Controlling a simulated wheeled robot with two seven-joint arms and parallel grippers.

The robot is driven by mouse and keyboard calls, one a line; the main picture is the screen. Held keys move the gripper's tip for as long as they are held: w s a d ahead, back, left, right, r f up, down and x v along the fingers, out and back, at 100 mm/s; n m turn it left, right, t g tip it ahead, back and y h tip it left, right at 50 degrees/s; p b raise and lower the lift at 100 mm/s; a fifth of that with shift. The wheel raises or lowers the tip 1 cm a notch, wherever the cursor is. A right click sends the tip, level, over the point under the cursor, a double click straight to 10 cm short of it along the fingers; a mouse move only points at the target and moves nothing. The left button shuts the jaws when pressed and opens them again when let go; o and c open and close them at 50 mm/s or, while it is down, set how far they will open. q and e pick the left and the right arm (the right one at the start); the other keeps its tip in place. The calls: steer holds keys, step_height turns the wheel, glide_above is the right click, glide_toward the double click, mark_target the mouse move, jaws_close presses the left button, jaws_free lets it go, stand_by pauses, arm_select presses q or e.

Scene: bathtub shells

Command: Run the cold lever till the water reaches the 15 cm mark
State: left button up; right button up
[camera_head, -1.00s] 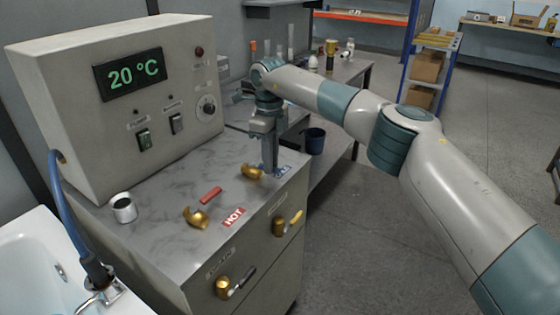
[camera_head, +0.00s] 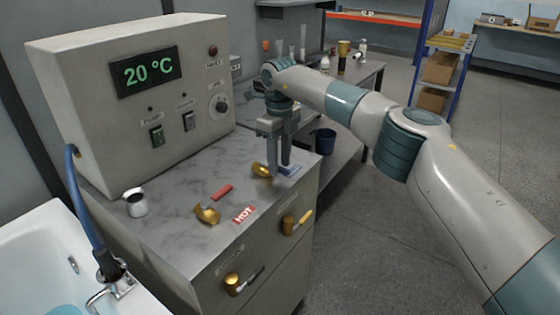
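The cold lever's brass body (camera_head: 262,171) and blue handle (camera_head: 291,171) are at the right end of the grey counter. My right gripper (camera_head: 279,170) points down at this lever. Its two fingers show a gap and stand close over the lever, partly hiding it; contact is unclear. The hot lever has a brass body (camera_head: 207,214) and a red handle (camera_head: 222,192), beside a red HOT label (camera_head: 244,214). The white tub (camera_head: 35,243) is at lower left, with a patch of blue-green water (camera_head: 66,311) at the bottom edge. No depth mark shows. My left gripper is out of view.
A control box (camera_head: 130,100) reading 20 °C stands at the back of the counter. A blue hose (camera_head: 84,205) runs to the tub spout (camera_head: 108,292).

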steer(key=shift+r, duration=0.45)
step_height(320, 180, up, 7)
steer(key=b, duration=0.1)
step_height(320, 180, up, 8)
glide_above(280, 167)
arm_select(q)
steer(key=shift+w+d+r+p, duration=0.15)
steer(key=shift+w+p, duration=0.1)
steer(key=shift+p, duration=0.4)
arm_select(e)
steer(key=shift+s+r, duration=0.15)
steer(key=shift+r, duration=0.6)
steer(key=shift+f, duration=0.1)
